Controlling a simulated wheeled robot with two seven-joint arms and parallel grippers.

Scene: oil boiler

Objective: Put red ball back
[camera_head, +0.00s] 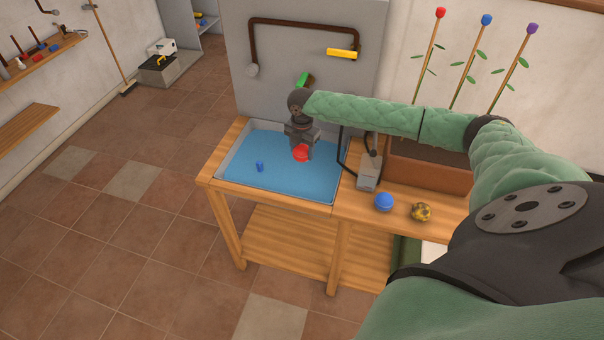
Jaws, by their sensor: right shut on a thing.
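The red ball (301,154) is over the right part of the blue-floored tray (225,155) on the wooden table. My right gripper (300,147) points down and is shut on the red ball. Its fingers cover the ball's upper part. I cannot tell whether the ball touches the blue surface. My right arm comes in from the right, across the planter. My left gripper is not in view.
A small blue cylinder (260,166) stands in the tray. A blue ball (384,201) and a yellow-black ball (421,211) sit on the table's right part, near a grey lever device (368,178). A brown planter (420,165) stands behind them. A yellow-handled pipe (342,53) is on the grey panel.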

